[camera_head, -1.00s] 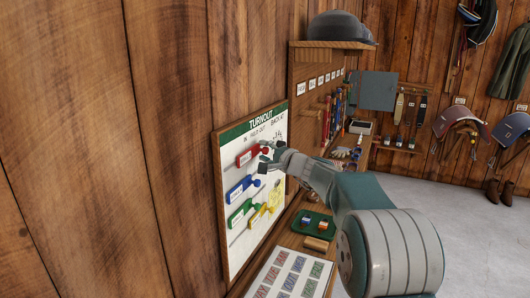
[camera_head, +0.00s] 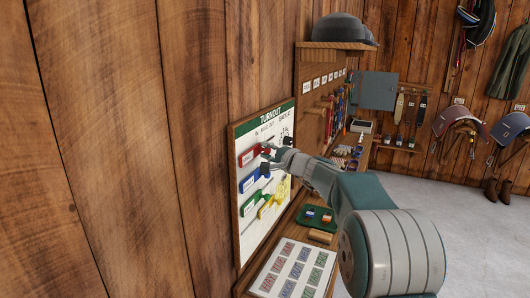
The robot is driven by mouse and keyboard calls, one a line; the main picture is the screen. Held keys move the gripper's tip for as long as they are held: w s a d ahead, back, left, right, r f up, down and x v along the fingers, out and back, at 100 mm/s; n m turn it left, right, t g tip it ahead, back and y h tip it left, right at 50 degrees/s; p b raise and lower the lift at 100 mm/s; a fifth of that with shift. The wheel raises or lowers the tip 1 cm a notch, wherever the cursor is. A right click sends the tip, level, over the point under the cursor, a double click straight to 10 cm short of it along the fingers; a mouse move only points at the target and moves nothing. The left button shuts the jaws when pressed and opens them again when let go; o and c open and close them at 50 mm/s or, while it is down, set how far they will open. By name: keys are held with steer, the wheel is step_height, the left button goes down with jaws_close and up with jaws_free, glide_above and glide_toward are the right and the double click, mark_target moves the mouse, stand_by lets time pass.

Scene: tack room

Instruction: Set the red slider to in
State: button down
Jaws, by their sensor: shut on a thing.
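The white turnout board (camera_head: 282,188) hangs on the wooden wall, with column headings along its green-topped edge. The red slider (camera_head: 247,157) sits in the top row, toward the left side under the IN heading. Its label faces out. My gripper (camera_head: 265,151) is shut on the red slider's knob end, to the right of the label. The fingers partly hide the knob and the top-row slot.
A blue slider (camera_head: 249,181), a green slider (camera_head: 252,205) and a yellow slider (camera_head: 265,207) lie below on the same board. A green tray (camera_head: 303,222) and a card sheet (camera_head: 292,268) rest on the bench beneath.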

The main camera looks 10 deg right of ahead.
steer(key=shift+d+f, duration=0.2)
steer(key=shift+f, duration=0.1)
steer(key=c, duration=0.6)
jaws_free()
steer(key=shift+d, duration=0.1)
steer(key=shift+c, duration=0.2)
steer(key=shift+o, duration=1)
steer(key=shift+a+r, duration=0.1)
steer(key=shift+a, duration=0.1)
steer(key=shift+a, duration=0.1)
steer(key=v, duration=1.2)
